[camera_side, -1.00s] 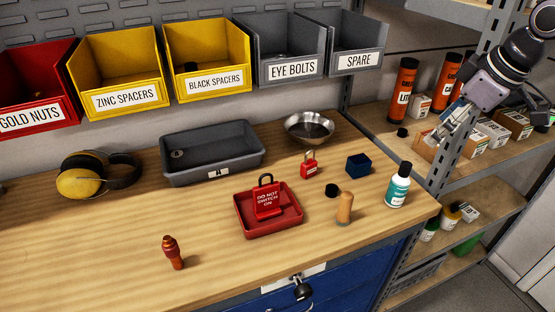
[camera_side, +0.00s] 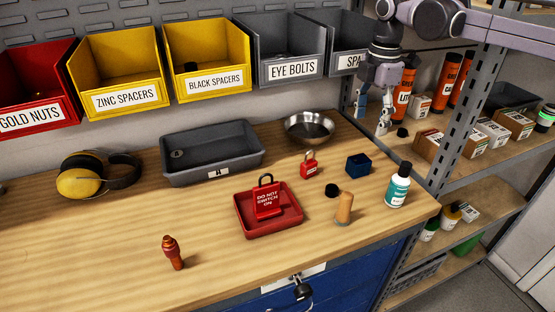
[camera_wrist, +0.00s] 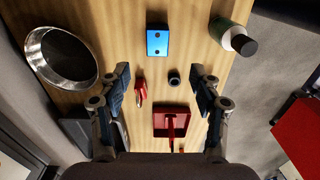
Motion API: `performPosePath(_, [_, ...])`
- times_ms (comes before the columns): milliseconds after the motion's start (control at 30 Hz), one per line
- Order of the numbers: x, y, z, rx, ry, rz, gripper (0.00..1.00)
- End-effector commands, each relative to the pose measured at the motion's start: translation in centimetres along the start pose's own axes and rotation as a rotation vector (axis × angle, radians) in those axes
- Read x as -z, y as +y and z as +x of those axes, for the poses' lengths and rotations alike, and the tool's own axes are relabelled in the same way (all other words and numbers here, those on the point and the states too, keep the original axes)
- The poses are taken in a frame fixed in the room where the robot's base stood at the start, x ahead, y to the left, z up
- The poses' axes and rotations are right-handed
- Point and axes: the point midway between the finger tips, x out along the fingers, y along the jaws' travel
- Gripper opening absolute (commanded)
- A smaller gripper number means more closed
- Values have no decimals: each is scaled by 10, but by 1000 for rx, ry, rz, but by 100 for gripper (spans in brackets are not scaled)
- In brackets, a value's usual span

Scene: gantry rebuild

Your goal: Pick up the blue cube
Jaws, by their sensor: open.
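The blue cube (camera_side: 358,165) sits on the wooden bench at its right side, behind the teal-labelled bottle and right of the red padlock. In the wrist view the blue cube (camera_wrist: 157,42) shows at top centre, bright blue with small dark holes. My gripper (camera_side: 373,115) is above and behind the cube in the side view, pointing down, apart from it. In the wrist view my gripper (camera_wrist: 162,78) has its fingers spread wide with nothing between them, and the cube lies beyond the fingertips.
Near the cube are a bottle (camera_side: 398,187), a red padlock (camera_side: 309,167), a metal bowl (camera_side: 310,128), a black cap (camera_side: 332,190) and a wooden peg (camera_side: 344,209). A red tray (camera_side: 284,226) with a lockout tag is further left. A shelf upright (camera_side: 462,125) stands at right.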

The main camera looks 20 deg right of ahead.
Motion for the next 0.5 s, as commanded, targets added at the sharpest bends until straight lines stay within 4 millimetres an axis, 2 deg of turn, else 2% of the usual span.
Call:
performPosePath(100, [0, 0, 18, -2, 0, 2, 64])
performPosePath(267, [0, 1, 31, -2, 0, 4, 64])
performPosePath(500, [0, 1, 63, -3, 0, 5, 64])
